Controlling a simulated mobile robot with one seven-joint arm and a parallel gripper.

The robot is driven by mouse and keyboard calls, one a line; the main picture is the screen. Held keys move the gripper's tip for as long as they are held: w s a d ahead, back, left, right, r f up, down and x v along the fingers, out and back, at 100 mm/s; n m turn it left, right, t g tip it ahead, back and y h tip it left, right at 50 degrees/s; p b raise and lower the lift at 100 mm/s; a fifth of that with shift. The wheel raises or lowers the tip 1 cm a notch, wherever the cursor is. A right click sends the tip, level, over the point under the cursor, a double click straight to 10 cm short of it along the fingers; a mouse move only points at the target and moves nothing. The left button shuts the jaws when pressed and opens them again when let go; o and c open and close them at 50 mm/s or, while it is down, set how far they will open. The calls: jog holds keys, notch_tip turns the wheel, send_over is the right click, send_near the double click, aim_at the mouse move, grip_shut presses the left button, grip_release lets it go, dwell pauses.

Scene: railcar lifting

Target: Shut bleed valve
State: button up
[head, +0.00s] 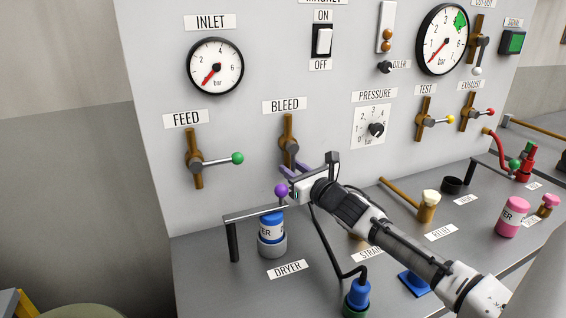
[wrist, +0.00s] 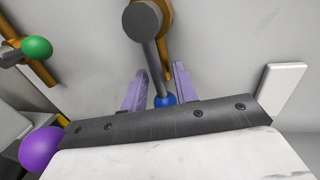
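The bleed valve (head: 289,145) is a vertical brass pipe with a grey hub, under the BLEED label (head: 285,105) on the panel. In the wrist view its grey lever (wrist: 153,58) runs down from the hub to a blue ball knob (wrist: 163,100), partly hidden by my gripper body. The knob is hidden in the head view. My gripper (head: 293,171) is at the panel just below the hub. Its purple fingers (wrist: 160,78) are apart, one on each side of the lever and knob, with visible gaps.
The feed valve (head: 195,159) with a green knob (head: 237,158) is to the left. A purple ball (head: 281,190) is close beside my gripper, above the blue dryer canister (head: 271,226) and a bracket (head: 233,241). The pressure dial (head: 376,129) is to the right.

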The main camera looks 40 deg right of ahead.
jog(key=shift+w, duration=0.2)
grip_shut()
dwell(0.3)
